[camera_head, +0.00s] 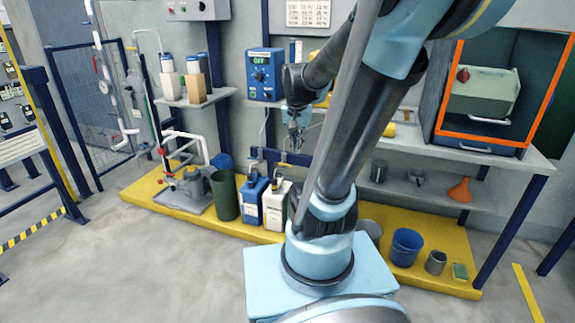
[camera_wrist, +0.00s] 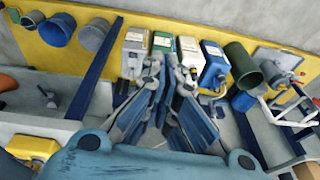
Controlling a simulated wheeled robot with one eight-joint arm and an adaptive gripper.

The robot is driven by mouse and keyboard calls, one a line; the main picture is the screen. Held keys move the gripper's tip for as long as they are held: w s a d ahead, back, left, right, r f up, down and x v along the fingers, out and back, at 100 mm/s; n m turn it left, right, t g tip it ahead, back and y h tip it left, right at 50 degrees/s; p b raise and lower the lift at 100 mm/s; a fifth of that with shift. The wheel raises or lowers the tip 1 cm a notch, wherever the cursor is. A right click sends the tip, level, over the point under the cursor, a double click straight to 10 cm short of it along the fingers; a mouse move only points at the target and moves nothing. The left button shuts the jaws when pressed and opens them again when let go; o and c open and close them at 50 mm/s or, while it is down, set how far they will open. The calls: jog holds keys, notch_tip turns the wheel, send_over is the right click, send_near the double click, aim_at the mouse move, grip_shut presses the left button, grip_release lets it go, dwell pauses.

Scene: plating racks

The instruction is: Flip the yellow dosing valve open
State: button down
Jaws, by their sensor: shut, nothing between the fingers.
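A small yellow part (camera_head: 284,160) shows just below the gripper in the head view. It may be the yellow dosing valve, but it is too small to tell its shape or handle position. The gripper looks apart from it.
A blue canister (camera_head: 252,199) and a white canister (camera_head: 276,206) stand on the yellow platform (camera_head: 147,190). A blue control box (camera_head: 264,75) sits above. An orange-framed cabinet (camera_head: 437,94) is at right. A green bin (camera_head: 224,196) stands left. Grey floor at left is clear.

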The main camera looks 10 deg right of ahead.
aim_at(285, 165)
jog(key=w+d+f+m+h, duration=0.15)
jog(key=w+m, duration=0.35)
jog(key=w, duration=0.7)
jog(key=w+f+m, duration=0.2)
jog(key=w+m, duration=0.2)
jog(key=w, duration=0.7)
jog(key=w+f+m+t, duration=0.1)
jog(key=w+f+m, duration=0.7)
jog(key=w+f, duration=0.8)
jog(key=shift+w+d+f+h, duration=0.2)
jog(key=shift+w+h, duration=0.25)
jog(key=shift+w, duration=0.45)
jog(key=x, duration=1.4)
jog(key=shift+a+y, duration=0.1)
jog(key=shift+y, duration=0.2)
